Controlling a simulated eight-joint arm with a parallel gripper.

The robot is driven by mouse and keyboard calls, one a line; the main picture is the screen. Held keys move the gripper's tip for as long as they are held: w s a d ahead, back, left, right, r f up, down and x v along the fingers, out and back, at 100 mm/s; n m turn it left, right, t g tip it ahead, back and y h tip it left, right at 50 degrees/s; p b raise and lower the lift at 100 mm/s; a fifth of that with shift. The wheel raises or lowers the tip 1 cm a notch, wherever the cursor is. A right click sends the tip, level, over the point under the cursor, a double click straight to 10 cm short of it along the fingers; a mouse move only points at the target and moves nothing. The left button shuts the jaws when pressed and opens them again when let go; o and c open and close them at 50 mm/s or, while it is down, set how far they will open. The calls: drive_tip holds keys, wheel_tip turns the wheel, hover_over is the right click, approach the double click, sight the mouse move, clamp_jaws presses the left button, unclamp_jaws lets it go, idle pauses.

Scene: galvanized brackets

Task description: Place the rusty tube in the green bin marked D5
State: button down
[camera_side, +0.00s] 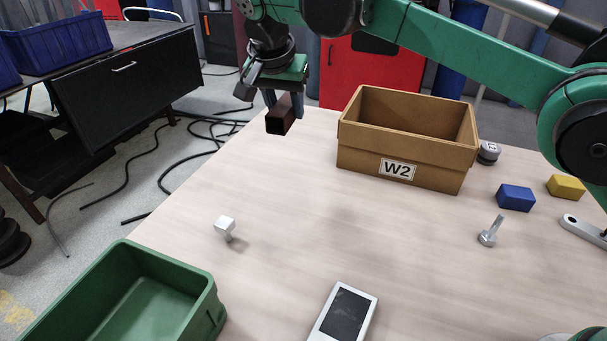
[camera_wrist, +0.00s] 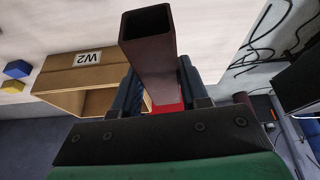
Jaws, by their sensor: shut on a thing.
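My gripper (camera_side: 284,100) is shut on the rusty tube (camera_side: 281,116), a dark brown square tube with an open end. It holds the tube in the air near the far left edge of the table. The wrist view shows the tube (camera_wrist: 150,60) between the fingers of my gripper (camera_wrist: 152,90). A green bin (camera_side: 206,290) stands at the front left in the side view, partly cut off by the frame. Its inside looks empty where it shows. A marking on its right side is seen too edge-on to read.
A brown box marked W2 (camera_side: 360,158) stands at the back, right of my gripper. The table's middle is clear.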

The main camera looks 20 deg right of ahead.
drive_tip(key=shift+r, duration=0.85)
drive_tip(key=shift+a, duration=0.3)
drive_tip(key=s+a+f+n+t+y, duration=0.1)
drive_tip(key=s+a+f+n+y, duration=0.2)
drive_tip(key=a, duration=0.4)
drive_tip(key=s+a+f+n, duration=0.2)
drive_tip(key=s+a+n, duration=0.1)
drive_tip(key=a+n, duration=0.35)
drive_tip(key=n+g+y, duration=0.1)
drive_tip(key=n+y, duration=0.2)
drive_tip(key=n, duration=0.4)
hover_over(142, 338)
drive_tip(key=d, duration=0.1)
wheel_tip(142, 338, down, 4)
drive_tip(key=f, duration=0.1)
drive_tip(key=shift+n, duration=0.25)
drive_tip(key=f, duration=0.5)
drive_tip(key=s+f, duration=0.1)
drive_tip(key=f, duration=0.1)
drive_tip(key=shift+f, duration=0.4)
drive_tip(key=shift+w+f, duration=0.1)
drive_tip(key=shift+f, duration=0.05)
drive_tip(key=shift+c, duration=2.3)
unclamp_jaws()
